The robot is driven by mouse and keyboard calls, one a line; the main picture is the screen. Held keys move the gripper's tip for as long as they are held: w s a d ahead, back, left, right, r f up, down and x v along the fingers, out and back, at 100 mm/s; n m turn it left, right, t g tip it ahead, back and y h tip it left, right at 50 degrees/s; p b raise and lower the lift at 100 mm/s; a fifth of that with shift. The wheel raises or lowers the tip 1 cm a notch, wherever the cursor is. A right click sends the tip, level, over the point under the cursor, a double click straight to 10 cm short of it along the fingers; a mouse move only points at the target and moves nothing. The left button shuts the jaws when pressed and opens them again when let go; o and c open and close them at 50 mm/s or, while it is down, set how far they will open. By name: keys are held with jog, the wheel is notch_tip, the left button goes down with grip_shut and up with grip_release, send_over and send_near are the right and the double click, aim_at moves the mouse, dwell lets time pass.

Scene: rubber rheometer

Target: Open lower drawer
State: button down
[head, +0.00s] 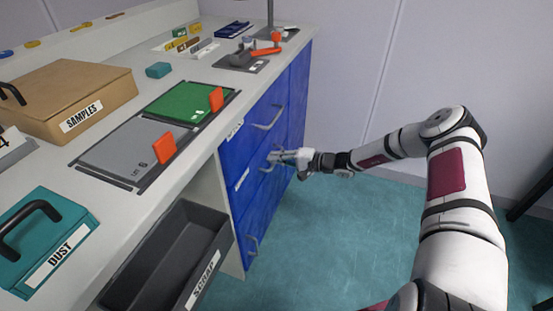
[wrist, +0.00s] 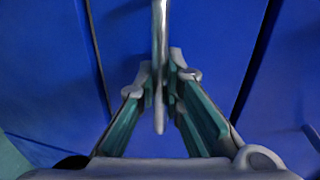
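The blue cabinet front (head: 262,195) under the counter has several handles one above another. The upper handle (head: 271,118) is clear of my arm. My gripper (head: 277,156) is at the middle handle (head: 266,169), on the drawer below the top one. In the wrist view this metal handle (wrist: 160,40) runs between the two fingertips of my gripper (wrist: 162,78). The fingers are closed in close on both sides of it. The lowest handle (head: 253,245) is free. The drawer fronts look flush, with no opening visible.
A grey scrap bin (head: 190,250) stands left of the cabinet. On the counter are a samples box (head: 70,92), a teal dust box (head: 45,240), green and grey mats (head: 185,101) with orange blocks, and small tools. The teal floor (head: 330,245) before the cabinet is clear.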

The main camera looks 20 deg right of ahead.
jog(key=f+v, duration=0.3)
jog(key=v, duration=1.2)
jog(key=d+f+v, duration=0.1)
jog(key=f+v, duration=0.2)
jog(key=v, duration=1.3)
jog(key=shift+s+f, duration=0.25)
jog(key=shift+s, duration=0.05)
jog(key=shift+d, duration=0.1)
jog(key=c, duration=1.7)
grip_release()
jog(key=v, duration=1.2)
